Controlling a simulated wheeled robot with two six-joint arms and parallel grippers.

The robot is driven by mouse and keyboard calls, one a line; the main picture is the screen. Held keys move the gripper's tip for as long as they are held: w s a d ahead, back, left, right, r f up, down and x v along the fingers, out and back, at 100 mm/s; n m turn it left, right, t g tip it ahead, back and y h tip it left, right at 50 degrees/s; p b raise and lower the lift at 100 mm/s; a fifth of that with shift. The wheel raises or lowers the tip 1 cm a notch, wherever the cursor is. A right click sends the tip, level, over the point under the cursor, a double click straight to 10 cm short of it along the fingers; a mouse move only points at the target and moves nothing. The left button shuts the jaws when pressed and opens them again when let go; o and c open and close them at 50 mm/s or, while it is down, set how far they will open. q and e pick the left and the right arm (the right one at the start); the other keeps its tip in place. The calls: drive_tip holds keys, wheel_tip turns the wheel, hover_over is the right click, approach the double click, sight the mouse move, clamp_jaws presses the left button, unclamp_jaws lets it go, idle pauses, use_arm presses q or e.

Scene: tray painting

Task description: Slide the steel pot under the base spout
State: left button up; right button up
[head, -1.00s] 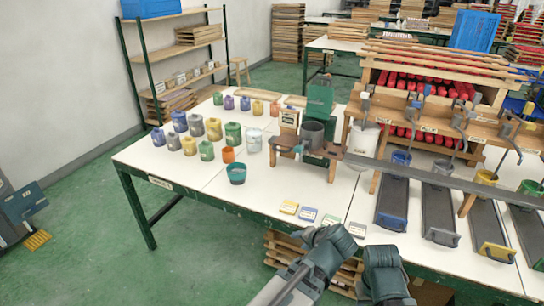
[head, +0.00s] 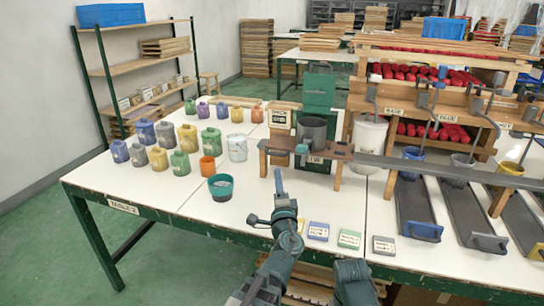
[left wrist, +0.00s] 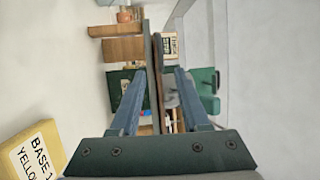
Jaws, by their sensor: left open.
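The steel pot (head: 312,131) is a grey cylinder standing upright on a wooden stand (head: 338,152) at the left end of a long grey rail. The base spout (head: 371,92), by a "BASE" label, is right of the pot, above a white bucket (head: 369,136). My left gripper (head: 279,180) is open and empty above the table, in front and left of the pot, apart from it. Its spread fingers show in the left wrist view (left wrist: 158,75), toward blurred wooden and green parts; I cannot make out the pot there.
Several coloured jugs (head: 180,163) and a teal bowl (head: 221,186) stand left of my arm. Small label cards (head: 349,239) lie along the front edge. Dark sloping troughs (head: 415,205) fill the right side. Bare white tabletop lies around the bowl.

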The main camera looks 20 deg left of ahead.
sight(275, 155)
use_arm(q)
drive_tip(key=p+x, duration=0.2)
drive_tip(key=x, duration=1.1)
drive_tip(key=shift+w+r, duration=0.15)
clamp_jaws()
idle(1.0)
